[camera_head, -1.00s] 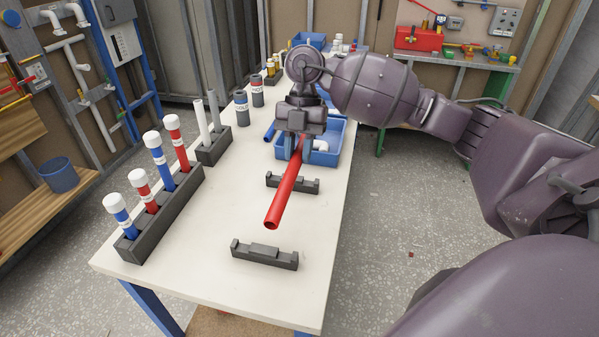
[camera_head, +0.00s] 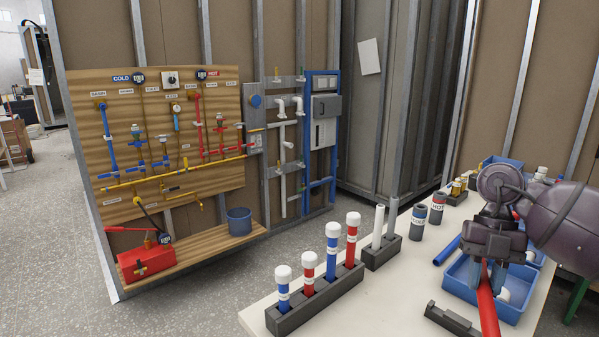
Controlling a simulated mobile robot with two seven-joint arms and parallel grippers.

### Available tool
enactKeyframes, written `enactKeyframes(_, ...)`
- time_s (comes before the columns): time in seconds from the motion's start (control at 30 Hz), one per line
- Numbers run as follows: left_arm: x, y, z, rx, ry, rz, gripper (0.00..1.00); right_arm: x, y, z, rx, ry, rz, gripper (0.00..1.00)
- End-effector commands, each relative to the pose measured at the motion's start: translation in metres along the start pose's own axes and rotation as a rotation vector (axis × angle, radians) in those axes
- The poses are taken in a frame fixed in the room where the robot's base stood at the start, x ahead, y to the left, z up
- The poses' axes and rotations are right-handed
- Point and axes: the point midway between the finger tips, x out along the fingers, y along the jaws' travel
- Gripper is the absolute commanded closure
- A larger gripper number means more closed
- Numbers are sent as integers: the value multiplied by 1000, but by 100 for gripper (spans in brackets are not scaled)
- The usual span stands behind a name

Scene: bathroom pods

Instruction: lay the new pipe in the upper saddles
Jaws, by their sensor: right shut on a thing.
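My right gripper (camera_head: 489,283) is shut on a red pipe (camera_head: 488,312), which points down toward the bottom edge of the view. The pipe's near end is cut off by the frame. A black saddle block (camera_head: 452,320) sits on the white table just left of the pipe; I cannot tell whether they touch. A wooden wall board (camera_head: 155,135) at the left carries blue, red and yellow pipe runs with valves. I cannot make out which fittings there are the upper saddles. My left gripper is not in view.
Black racks (camera_head: 315,302) of white-capped blue and red tubes line the table's left side. A blue bin (camera_head: 460,280) lies under my right gripper. Open floor separates table and wall.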

Motion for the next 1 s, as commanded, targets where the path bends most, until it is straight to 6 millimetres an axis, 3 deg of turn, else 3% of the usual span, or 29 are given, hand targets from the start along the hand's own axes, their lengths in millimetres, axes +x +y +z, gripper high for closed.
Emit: enactKeyframes(1.0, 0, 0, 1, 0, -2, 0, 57, 13, 14, 16, -1078, -2, -448, 99)
